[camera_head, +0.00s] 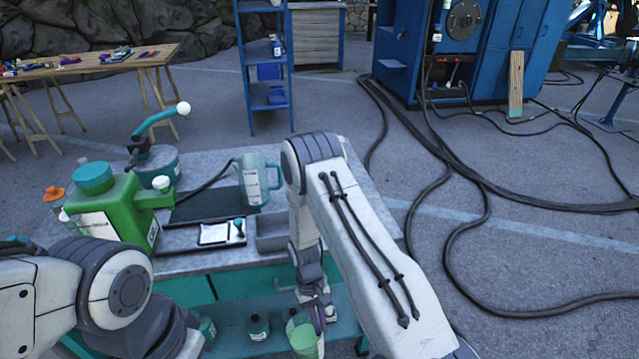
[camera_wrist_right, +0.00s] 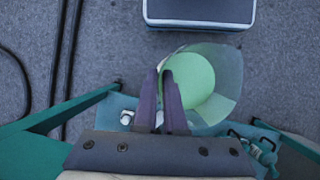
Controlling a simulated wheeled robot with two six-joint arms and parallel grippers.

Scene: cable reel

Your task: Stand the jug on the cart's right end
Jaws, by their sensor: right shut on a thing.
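My right gripper (camera_head: 314,318) is low at the cart's front right, in front of the lower shelf. It is shut on the wall or handle of a clear vessel with green inside (camera_head: 302,340); which part cannot be told. In the right wrist view the fingers (camera_wrist_right: 171,103) reach the left side of this vessel (camera_wrist_right: 222,92), whose round mouth faces the camera. A clear jug with a teal handle (camera_head: 262,182) stands upright on the cart top (camera_head: 222,262), left of my right arm. My left gripper is out of view; only its arm shows at lower left.
A green can (camera_head: 122,208), a teal-handled pump (camera_head: 156,162) and a dark tray (camera_head: 200,206) crowd the cart's left and middle. My right arm hides much of the right end. Bottles (camera_head: 258,328) stand on the lower shelf. Black hoses (camera_head: 450,190) lie on the ground at right.

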